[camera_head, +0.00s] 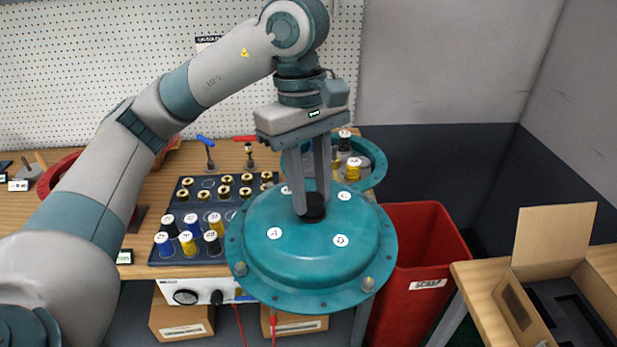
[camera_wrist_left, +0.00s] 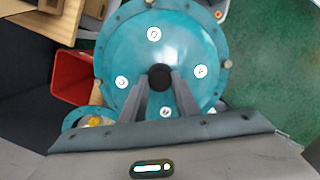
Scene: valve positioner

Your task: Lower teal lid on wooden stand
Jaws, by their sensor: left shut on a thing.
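The teal lid (camera_head: 300,255) is a round dome with a bolted flange, white lettered labels and a black knob (camera_head: 313,206) on top. My left gripper (camera_head: 311,210) is shut on this knob and holds the lid in the air at the bench's front edge. The lid looks roughly level, its underside hidden. In the left wrist view the lid (camera_wrist_left: 185,35) fills the top middle, with the knob (camera_wrist_left: 160,76) between the fingers of my gripper (camera_wrist_left: 158,82). I cannot make out a wooden stand. My right gripper is not in view.
The open teal housing (camera_head: 375,165) stands behind the lid with coloured cylinders inside. A dark tray (camera_head: 160,255) of pegs and bobbins sits left of the lid on the wooden bench (camera_head: 140,215). A red scrap bin (camera_head: 420,220) and an open carton (camera_head: 553,240) are at right.

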